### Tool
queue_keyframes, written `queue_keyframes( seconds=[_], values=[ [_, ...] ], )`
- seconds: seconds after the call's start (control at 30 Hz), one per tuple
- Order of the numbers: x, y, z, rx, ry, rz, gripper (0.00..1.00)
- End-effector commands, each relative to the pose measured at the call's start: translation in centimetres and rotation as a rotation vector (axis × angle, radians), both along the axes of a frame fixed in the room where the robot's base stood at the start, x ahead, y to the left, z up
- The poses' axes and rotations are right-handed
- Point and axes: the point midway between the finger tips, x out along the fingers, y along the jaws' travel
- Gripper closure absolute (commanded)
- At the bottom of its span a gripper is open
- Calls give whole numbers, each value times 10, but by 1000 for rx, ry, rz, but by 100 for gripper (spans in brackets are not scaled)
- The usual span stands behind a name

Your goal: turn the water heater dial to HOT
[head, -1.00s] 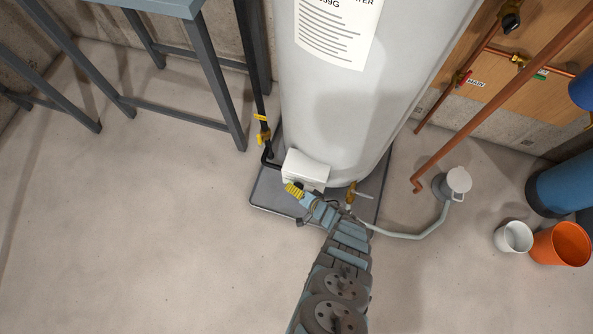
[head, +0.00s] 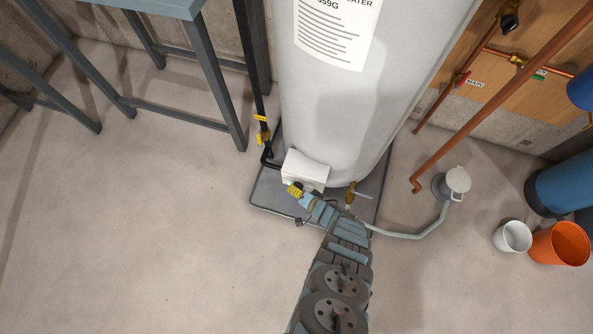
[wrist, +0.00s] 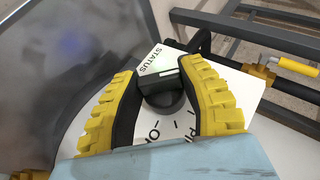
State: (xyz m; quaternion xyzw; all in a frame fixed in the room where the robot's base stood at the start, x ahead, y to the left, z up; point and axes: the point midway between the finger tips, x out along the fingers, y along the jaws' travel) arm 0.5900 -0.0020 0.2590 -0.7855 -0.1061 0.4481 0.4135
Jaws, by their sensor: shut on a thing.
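The white water heater (head: 335,110) stands upright, with a white control box (head: 306,167) low on its front. In the wrist view the box's white face (wrist: 245,90) bears the word STATUS and parts of other markings. The black dial (wrist: 164,98) sits on this face between my gripper's two yellow-padded fingers (wrist: 160,75). My gripper is shut on the dial's raised grip. In the head view my gripper (head: 295,190) is at the box's lower left side, and the dial is hidden. The HOT mark and the dial's exact setting cannot be made out.
The heater stands in a grey drain pan (head: 266,188). A black gas pipe with a yellow-handled valve (head: 263,136) runs left of the box. A brass drain valve (head: 351,193) is close right of my wrist. A grey metal table (head: 190,75) stands left; the floor in front is clear.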

Motion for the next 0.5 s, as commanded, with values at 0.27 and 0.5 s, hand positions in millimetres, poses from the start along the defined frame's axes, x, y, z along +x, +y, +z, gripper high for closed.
queue_keyframes(
  seconds=[0.27, 0.5],
  values=[
    [0, 0, 2, -85, 31, 0, 95],
    [-1, 2, 2, -197, 69, 0, 95]
  ],
)
